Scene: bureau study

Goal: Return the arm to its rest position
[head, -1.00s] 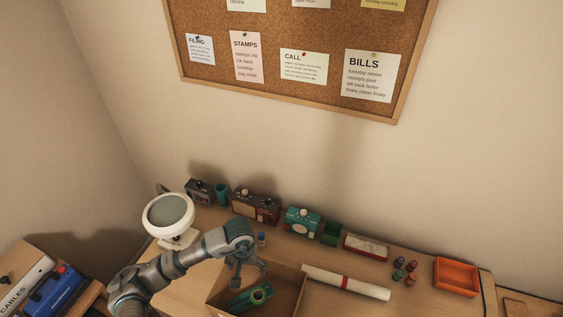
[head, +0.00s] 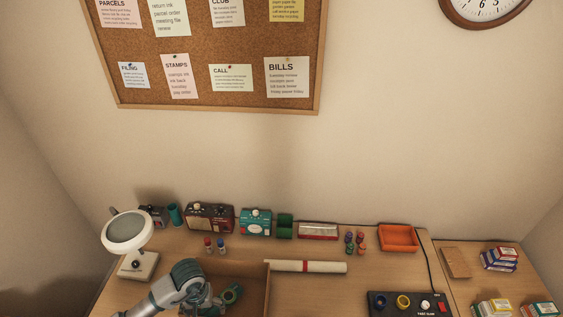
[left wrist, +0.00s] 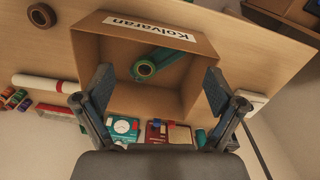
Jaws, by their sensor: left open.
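My left arm (head: 178,288) comes in at the bottom left of the head view, bent over the left side of an open cardboard box (head: 255,285). In the left wrist view my left gripper (left wrist: 157,88) is open, its two dark fingers wide apart with nothing between them. Beyond the fingers is the open box (left wrist: 190,22), with a white label reading "Kolvaran". A teal tape dispenser (left wrist: 165,64) lies inside the box, apart from the fingers; it also shows partly behind my arm in the head view (head: 232,293). My right gripper is not in view.
A white lamp (head: 138,262) stands left of my arm. Radios (head: 210,217), a teal device (head: 255,222) and an orange tray (head: 398,237) line the back. A rolled paper (head: 310,267) lies right of the box. A black switch panel (head: 408,304) is at the front right.

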